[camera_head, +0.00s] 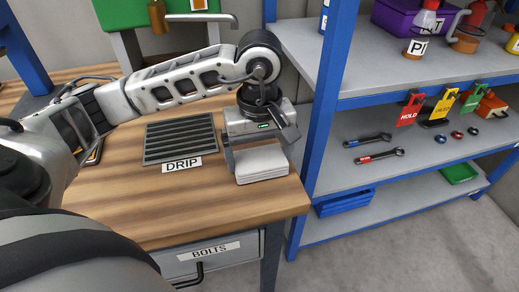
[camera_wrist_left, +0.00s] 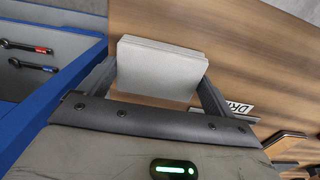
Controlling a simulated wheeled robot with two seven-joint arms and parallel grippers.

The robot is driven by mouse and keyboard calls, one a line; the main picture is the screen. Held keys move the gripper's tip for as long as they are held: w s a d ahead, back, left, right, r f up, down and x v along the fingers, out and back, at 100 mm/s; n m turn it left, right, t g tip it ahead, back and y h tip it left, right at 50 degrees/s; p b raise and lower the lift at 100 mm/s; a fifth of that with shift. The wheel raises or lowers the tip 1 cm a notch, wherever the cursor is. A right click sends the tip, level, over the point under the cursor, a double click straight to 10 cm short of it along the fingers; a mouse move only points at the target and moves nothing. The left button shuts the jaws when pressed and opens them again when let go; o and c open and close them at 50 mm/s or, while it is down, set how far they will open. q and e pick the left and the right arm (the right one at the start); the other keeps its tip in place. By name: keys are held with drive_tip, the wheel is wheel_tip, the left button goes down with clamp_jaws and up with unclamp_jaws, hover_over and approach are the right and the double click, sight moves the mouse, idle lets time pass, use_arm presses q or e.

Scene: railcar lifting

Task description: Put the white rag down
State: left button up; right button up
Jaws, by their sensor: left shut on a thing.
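The white rag (camera_head: 262,166) is a folded flat stack at the right end of the wooden bench, right of the drip tray. My left gripper (camera_head: 258,158) is over it, with its fingers at the rag's sides. In the left wrist view, the white rag (camera_wrist_left: 160,68) sits between the two fingers of my left gripper (camera_wrist_left: 158,80), which are shut on it. The rag looks at or very near the bench top; I cannot tell if it touches. My right gripper is not in view.
A dark ribbed drip tray (camera_head: 180,139) with a DRIP label lies left of the rag. A blue-framed shelf (camera_head: 400,130) with wrenches, tags and bottles stands close on the right. The BOLTS drawer (camera_head: 208,254) is under the bench. Bare wood (camera_head: 225,210) lies in front.

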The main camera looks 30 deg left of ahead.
sight(259, 158)
use_arm(q)
drive_tip(key=shift+f+b, duration=0.2)
drive_tip(key=shift+b, duration=0.1)
drive_tip(key=o, duration=0.8)
drive_tip(key=shift+r, duration=0.1)
wheel_tip(259, 158, up, 12)
drive_tip(key=p, duration=0.1)
drive_tip(key=shift+r, duration=0.15)
